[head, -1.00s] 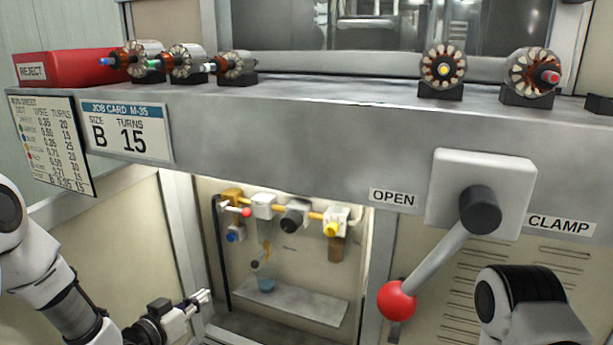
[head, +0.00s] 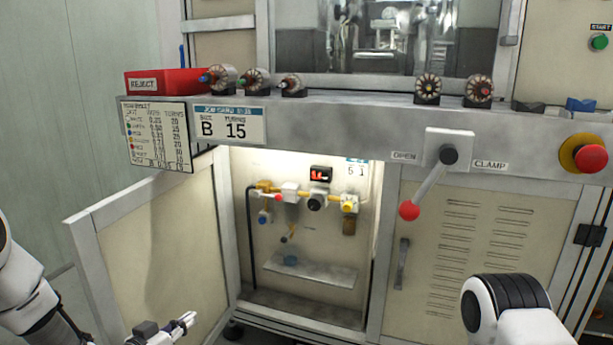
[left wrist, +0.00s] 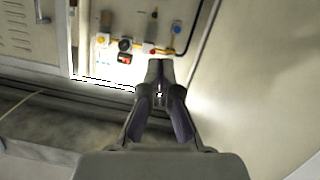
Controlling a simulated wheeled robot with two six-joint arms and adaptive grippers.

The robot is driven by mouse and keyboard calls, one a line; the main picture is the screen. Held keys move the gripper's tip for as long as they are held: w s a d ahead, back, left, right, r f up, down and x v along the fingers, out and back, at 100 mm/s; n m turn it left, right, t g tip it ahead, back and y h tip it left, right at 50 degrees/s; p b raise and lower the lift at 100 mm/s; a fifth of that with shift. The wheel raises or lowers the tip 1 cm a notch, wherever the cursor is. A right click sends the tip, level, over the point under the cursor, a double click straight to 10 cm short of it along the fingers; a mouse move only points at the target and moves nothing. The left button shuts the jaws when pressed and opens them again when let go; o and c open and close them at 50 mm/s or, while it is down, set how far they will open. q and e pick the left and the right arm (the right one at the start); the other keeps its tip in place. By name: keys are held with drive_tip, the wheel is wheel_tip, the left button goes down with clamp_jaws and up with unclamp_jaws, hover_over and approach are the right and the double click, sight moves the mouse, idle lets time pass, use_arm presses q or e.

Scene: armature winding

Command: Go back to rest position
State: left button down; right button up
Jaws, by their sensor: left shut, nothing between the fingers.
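My left gripper (head: 186,322) is at the bottom left of the head view, in front of the opened cabinet door (head: 150,240). It is shut and empty, apart from everything around it. In the left wrist view its fingers (left wrist: 160,85) meet at the tips, with the lit cabinet beyond. My right arm (head: 505,305) shows at the bottom right of the head view; its gripper is out of the picture.
The lit cabinet holds a row of valves and a regulator (head: 316,200), a small display (head: 320,174) and a shelf (head: 310,270). A lever with a red knob (head: 409,210) points toward OPEN. Armatures (head: 427,88) and a red reject bin (head: 165,82) stand on the ledge.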

use_arm(q)
drive_tip(key=s+d+r+g+y+p, duration=0.15)
drive_tip(key=s+r+g+p, duration=0.35)
drive_tip(key=p, duration=0.7)
drive_tip(key=s+d+r+g+p, duration=0.1)
drive_tip(key=s+d+r+p, duration=0.15)
drive_tip(key=s+p, duration=0.7)
drive_tip(key=s+a+n+g+y+p, duration=0.1)
drive_tip(key=s+g+p, duration=0.3)
drive_tip(key=s, duration=0.6)
drive_tip(key=s+a+r+n+g+y+p, duration=0.1)
drive_tip(key=s+a+g+y+p, duration=0.2)
drive_tip(key=s+p, duration=0.5)
drive_tip(key=s+g, duration=0.1)
drive_tip(key=s, duration=0.2)
drive_tip(key=shift+n, duration=0.3)
